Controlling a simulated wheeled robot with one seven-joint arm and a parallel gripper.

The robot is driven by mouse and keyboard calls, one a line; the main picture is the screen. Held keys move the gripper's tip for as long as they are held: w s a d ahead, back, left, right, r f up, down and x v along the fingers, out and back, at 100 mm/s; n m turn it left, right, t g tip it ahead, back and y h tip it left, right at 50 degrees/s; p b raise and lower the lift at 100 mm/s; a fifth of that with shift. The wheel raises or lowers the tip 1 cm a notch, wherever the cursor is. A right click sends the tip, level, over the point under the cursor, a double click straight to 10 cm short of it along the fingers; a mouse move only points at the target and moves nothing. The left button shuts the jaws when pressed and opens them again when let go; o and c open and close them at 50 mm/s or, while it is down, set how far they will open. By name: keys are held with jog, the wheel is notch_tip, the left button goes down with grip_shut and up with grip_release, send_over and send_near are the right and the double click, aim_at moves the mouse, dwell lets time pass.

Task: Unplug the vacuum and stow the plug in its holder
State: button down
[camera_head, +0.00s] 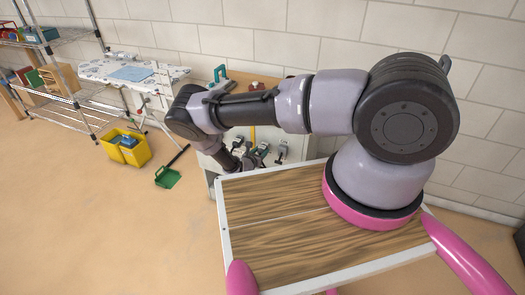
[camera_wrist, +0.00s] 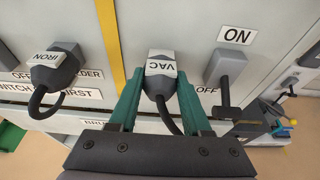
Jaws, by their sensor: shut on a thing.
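The grey vacuum plug (camera_wrist: 160,68), labelled VAC, is at the upright grey panel (camera_wrist: 205,20) in the middle of the wrist view. My gripper (camera_wrist: 158,84) has its two green fingers on either side of the plug, shut on it. The plug's black cord hangs down between the fingers. The contact between plug and panel is hidden, so I cannot tell how deep it sits. A grey switch (camera_wrist: 225,70) is to the right, between the ON and OFF labels, its handle pointing down towards OFF. I cannot make out the plug's holder.
A second plug labelled IRON (camera_wrist: 54,68) sits left of a yellow strip (camera_wrist: 112,42), its cord looping down. In the head view, a yellow bucket (camera_head: 126,147) and green dustpan (camera_head: 168,178) stand on the floor left of the cabinet. The floor at front left is clear.

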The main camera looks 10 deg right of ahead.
aim_at(260, 154)
jog(key=shift+s+a, duration=0.45)
jog(key=shift+s, duration=0.1)
dwell(0.4)
jog(key=shift+s+a, duration=0.65)
jog(key=shift+s, duration=0.3)
